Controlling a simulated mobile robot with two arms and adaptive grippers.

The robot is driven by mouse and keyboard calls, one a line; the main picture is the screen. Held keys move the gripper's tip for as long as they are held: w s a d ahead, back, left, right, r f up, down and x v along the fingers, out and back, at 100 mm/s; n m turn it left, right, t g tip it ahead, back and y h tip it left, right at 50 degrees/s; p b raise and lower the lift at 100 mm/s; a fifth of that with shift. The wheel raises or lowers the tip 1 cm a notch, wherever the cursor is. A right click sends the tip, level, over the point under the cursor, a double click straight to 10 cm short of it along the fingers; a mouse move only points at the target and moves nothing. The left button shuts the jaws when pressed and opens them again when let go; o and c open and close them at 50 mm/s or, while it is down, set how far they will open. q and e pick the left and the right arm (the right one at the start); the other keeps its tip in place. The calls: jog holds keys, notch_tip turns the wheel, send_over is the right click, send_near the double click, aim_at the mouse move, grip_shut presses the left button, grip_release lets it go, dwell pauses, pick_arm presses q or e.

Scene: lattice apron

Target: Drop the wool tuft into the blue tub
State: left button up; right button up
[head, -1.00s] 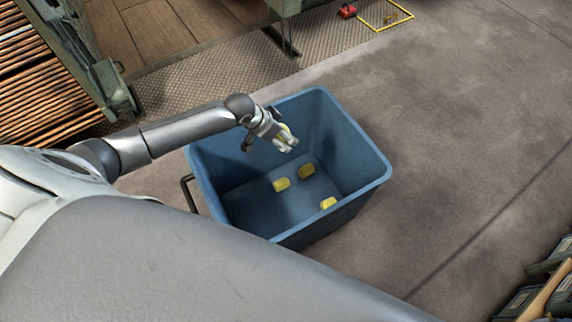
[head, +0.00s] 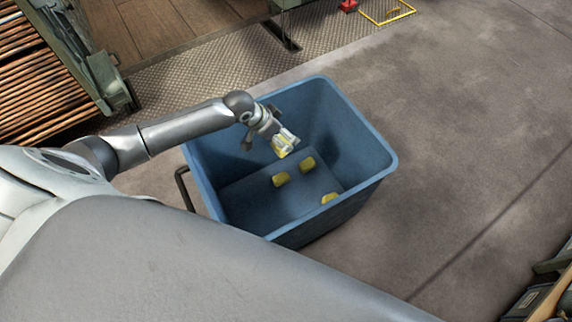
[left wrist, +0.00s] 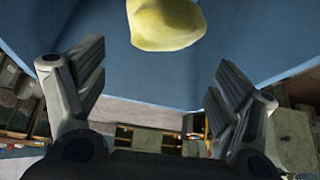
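The blue tub (head: 376,133) stands on the floor in the middle of the head view. My left gripper (head: 288,138) is over the tub's opening, pointing down into it. In the left wrist view its two fingers (left wrist: 168,98) are spread wide with nothing between them. A pale yellow wool tuft (left wrist: 166,22) shows just past the fingertips, apart from both, against the blue of the tub. In the head view this tuft (head: 281,153) is just below the fingers, seemingly in the air. My right gripper is not in view.
Several similar yellow tufts (head: 308,163) lie on the tub floor. A dark handle (head: 182,190) sticks out at the tub's left side. A slatted stack (head: 35,90) stands at upper left, dark crates (head: 530,300) at lower right. The floor right of the tub is clear.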

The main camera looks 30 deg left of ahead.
pick_arm(q)
jog(key=shift+o, duration=0.5)
jog(key=shift+s+a+r, duration=0.15)
jog(key=shift+s+r, duration=0.1)
jog(key=shift+r, duration=0.25)
jog(key=v, duration=1)
jog(key=shift+s+r, duration=0.2)
jog(key=shift+r, duration=0.15)
jog(key=shift+a, duration=0.1)
